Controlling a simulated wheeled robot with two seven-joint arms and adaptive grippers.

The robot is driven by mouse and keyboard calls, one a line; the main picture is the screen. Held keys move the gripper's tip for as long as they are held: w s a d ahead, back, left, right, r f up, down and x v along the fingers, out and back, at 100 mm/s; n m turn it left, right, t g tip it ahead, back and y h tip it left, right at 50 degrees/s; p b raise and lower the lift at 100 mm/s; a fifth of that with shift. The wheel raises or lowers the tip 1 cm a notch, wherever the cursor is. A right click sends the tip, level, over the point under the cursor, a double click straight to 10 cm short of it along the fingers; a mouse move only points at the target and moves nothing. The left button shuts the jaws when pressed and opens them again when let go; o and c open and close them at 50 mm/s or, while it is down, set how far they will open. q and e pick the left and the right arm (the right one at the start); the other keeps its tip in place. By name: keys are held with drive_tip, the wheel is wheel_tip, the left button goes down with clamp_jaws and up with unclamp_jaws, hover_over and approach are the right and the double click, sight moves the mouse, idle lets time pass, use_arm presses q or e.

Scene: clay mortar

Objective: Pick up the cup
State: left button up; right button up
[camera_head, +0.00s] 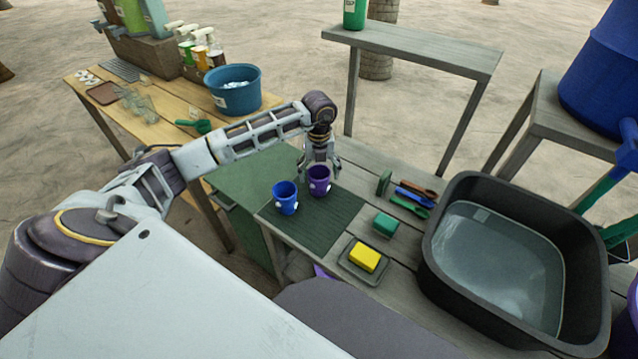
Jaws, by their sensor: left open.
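A blue cup (285,198) and a purple cup (319,181) stand upright side by side on a dark green mat (327,229). My left arm comes in from the left, and my left gripper (321,168) points down over the purple cup. Its fingers are open and reach down about the cup's rim. I cannot tell whether they touch it. Part of the purple cup's rim is hidden behind the fingers. My right gripper is not in view.
Right of the mat lie a yellow sponge (364,257) on a tray, a green sponge (385,225) and several utensils (415,196). A black basin (445,262) of water stands at the right. A blue tub (234,95) stands on the wooden table behind the arm.

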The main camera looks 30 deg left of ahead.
use_arm(q)
wheel_tip(320, 180, down, 4)
drive_tip(key=shift+s+d+r, duration=0.1)
drive_tip(key=shift+s+r, duration=0.05)
drive_tip(key=shift+f, duration=0.5)
drive_tip(key=shift+c, duration=0.4)
drive_tip(key=c, duration=0.9)
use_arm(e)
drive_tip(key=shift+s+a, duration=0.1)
